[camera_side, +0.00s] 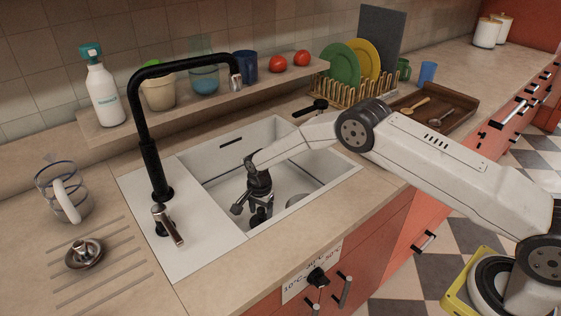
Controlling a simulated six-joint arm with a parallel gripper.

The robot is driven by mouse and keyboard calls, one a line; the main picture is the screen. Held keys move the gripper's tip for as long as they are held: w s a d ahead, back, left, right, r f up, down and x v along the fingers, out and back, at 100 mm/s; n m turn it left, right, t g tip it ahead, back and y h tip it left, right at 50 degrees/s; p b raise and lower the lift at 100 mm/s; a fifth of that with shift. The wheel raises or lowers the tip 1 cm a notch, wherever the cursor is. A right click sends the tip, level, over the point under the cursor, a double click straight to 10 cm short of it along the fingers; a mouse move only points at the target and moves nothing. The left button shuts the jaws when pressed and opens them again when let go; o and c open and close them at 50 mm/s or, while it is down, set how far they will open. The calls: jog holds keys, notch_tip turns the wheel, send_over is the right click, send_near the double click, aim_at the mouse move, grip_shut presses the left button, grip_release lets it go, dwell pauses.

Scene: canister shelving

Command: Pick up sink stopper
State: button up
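A round metal fitting (298,200) shows on the basin floor to the right of my gripper.
A tall black faucet (148,150) and its lever (168,226) stand between the stopper and my gripper. A shelf (112,135) with a soap bottle (102,92), cups and tomatoes runs behind the sink. The counter around the stopper is clear.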

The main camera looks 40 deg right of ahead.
grip_shut()
jog(key=shift+r, duration=0.1)
jog(key=shift+r, duration=4.95)
jog(key=s+d+f, duration=0.2)
jog(key=d, duration=1.4)
jog(key=shift+s+d, duration=0.2)
jog(key=shift+s, duration=0.15)
